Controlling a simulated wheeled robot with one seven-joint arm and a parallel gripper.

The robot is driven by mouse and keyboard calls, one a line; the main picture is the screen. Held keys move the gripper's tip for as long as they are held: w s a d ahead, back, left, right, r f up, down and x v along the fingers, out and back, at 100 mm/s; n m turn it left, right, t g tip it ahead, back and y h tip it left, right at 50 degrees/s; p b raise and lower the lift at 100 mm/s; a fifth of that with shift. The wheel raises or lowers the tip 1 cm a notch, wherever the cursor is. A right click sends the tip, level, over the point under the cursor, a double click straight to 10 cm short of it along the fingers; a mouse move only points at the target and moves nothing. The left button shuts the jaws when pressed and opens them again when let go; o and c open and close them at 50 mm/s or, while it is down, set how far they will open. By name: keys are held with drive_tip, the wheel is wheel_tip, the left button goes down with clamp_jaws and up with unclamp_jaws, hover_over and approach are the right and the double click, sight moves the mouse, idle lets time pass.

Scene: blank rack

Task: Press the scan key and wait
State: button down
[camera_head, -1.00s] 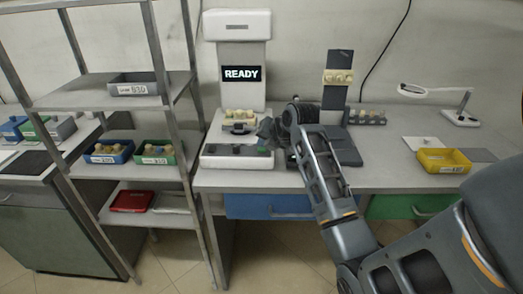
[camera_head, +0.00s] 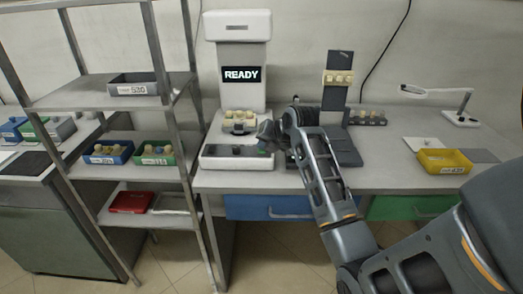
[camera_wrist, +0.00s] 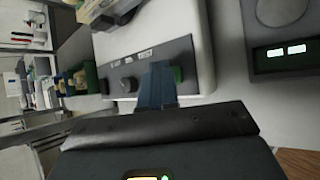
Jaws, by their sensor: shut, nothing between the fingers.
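The white scanner (camera_head: 238,88) stands at the left of the bench, and its display (camera_head: 241,74) reads READY. Its base carries a dark key panel (camera_head: 232,151) with a green key (camera_head: 262,149) at the right end. The wrist view shows this panel (camera_wrist: 122,64) with round dark knobs and the green key (camera_wrist: 178,75). My gripper (camera_head: 268,137) is at the right end of the panel, with its fingers shut and empty. In the wrist view the fingertips (camera_wrist: 160,68) lie right beside the green key; contact cannot be told.
Pale pieces (camera_head: 240,115) sit on the scanner's stage behind the panel. A dark upright stand (camera_head: 337,85) is right of my gripper. A yellow bin (camera_head: 444,161) and a lamp (camera_head: 460,116) are at the right. A metal shelf rack (camera_head: 190,110) with bins stands close on the left.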

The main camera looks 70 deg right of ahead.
sight(264, 151)
idle(0.5)
drive_tip(key=shift+r+p, duration=0.6)
drive_tip(key=shift+r, duration=0.2)
drive_tip(key=shift+r+p, duration=1.9)
drive_tip(key=shift+r, duration=0.65)
